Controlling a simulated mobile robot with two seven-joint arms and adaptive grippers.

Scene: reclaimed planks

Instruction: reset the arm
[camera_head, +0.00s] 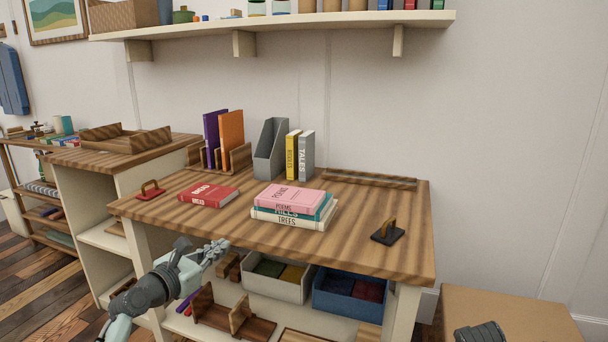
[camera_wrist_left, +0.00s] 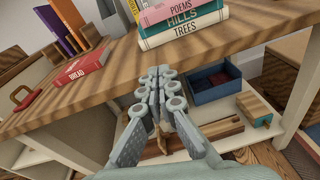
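My left arm comes in from the lower left in the head view. Its gripper (camera_head: 216,250) is in front of the table's front edge, just below the top and apart from the things on it. In the left wrist view the two fingers of my left gripper (camera_wrist_left: 161,72) lie close together, with nothing seen between them. My right gripper is not in view; a dark rounded part at the bottom right of the head view looks like part of my right arm.
The wooden table (camera_head: 370,225) bears a red book (camera_head: 208,195), a stack of books (camera_head: 293,206), upright books and a black-based handle (camera_head: 388,232). Below stand a grey bin (camera_head: 276,287), a blue bin (camera_head: 348,306) and wooden bookends (camera_head: 245,318). A cardboard box (camera_head: 530,310) is at the right.

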